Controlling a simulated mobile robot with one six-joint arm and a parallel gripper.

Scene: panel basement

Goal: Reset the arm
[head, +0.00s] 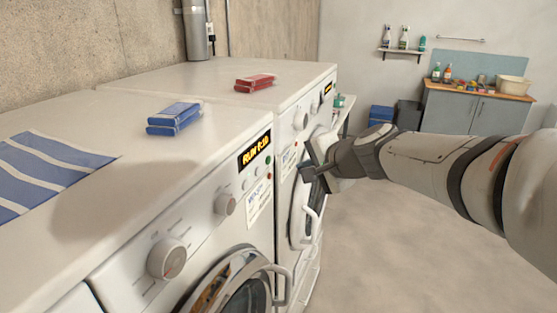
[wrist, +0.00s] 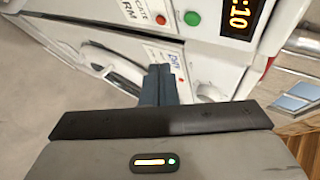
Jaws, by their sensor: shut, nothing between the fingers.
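My gripper (head: 308,172) is at the end of my arm, which reaches in from the right in the head view. It is in front of the far white machine (head: 312,100), near its control panel and door. The gripper (wrist: 159,78) is shut and empty, its fingers together in the wrist view. Beyond the fingertips, the wrist view shows a white front with a red button (wrist: 163,19), a green button (wrist: 193,18) and a lit display (wrist: 239,18). I cannot tell whether the fingers touch the machine.
The near washing machine (head: 165,225) stands at front left. A cabinet (head: 475,110) and a wall shelf (head: 402,51) are at the back. The floor (head: 370,250) at right is clear.

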